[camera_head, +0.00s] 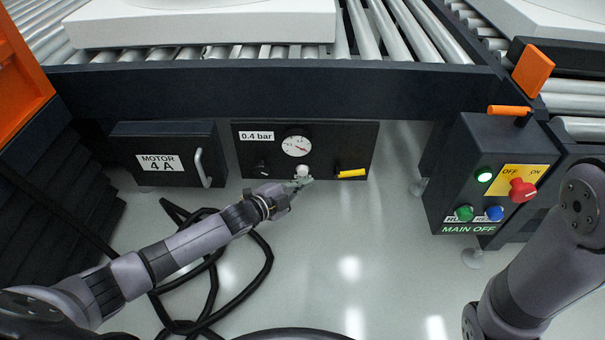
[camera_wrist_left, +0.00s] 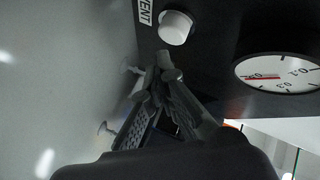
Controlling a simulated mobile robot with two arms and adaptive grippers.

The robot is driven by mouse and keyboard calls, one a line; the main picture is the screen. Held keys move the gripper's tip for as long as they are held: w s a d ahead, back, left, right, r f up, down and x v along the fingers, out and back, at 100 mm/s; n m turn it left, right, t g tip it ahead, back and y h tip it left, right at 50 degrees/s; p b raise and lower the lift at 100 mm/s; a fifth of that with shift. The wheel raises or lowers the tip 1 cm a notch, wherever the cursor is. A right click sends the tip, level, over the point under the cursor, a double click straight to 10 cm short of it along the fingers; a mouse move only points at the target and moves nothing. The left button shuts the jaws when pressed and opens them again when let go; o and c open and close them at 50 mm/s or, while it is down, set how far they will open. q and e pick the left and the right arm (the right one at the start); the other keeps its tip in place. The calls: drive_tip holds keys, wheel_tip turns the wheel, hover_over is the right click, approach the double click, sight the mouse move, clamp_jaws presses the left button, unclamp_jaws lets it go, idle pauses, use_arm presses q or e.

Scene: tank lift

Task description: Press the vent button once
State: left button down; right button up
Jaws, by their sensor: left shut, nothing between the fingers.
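The white vent button (camera_head: 302,170) sits low on the black panel (camera_head: 354,140), below the round gauge (camera_head: 297,146). In the left wrist view the vent button (camera_wrist_left: 175,27) is a round white knob beside a VENT label (camera_wrist_left: 145,12). My left gripper (camera_head: 303,183) is shut and empty, with its fingertips just below the button. In the left wrist view the fingertips (camera_wrist_left: 168,66) point at the button, and a small gap seems to show between them. The gauge (camera_wrist_left: 278,72) is at the right there. My right gripper is out of view.
A yellow handle (camera_head: 352,173) and a black knob (camera_head: 262,169) flank the button. A motor box (camera_head: 165,155) is at left. A control box (camera_head: 490,165) with a red switch is at right. Black cable (camera_head: 262,262) lies on the floor. The roller conveyor (camera_head: 400,30) runs above.

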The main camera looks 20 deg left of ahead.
use_arm(q)
drive_tip(key=shift+w, duration=0.15)
idle(0.5)
drive_tip(key=shift+w+a, duration=0.15)
drive_tip(key=shift+w, duration=0.15)
drive_tip(key=shift+w+a, duration=0.1)
drive_tip(key=shift+w, duration=0.35)
idle(0.7)
drive_tip(key=shift+s, duration=0.1)
drive_tip(key=shift+s+d+p, duration=0.25)
drive_tip(key=shift+s+p, duration=0.35)
drive_tip(key=shift+s, duration=0.2)
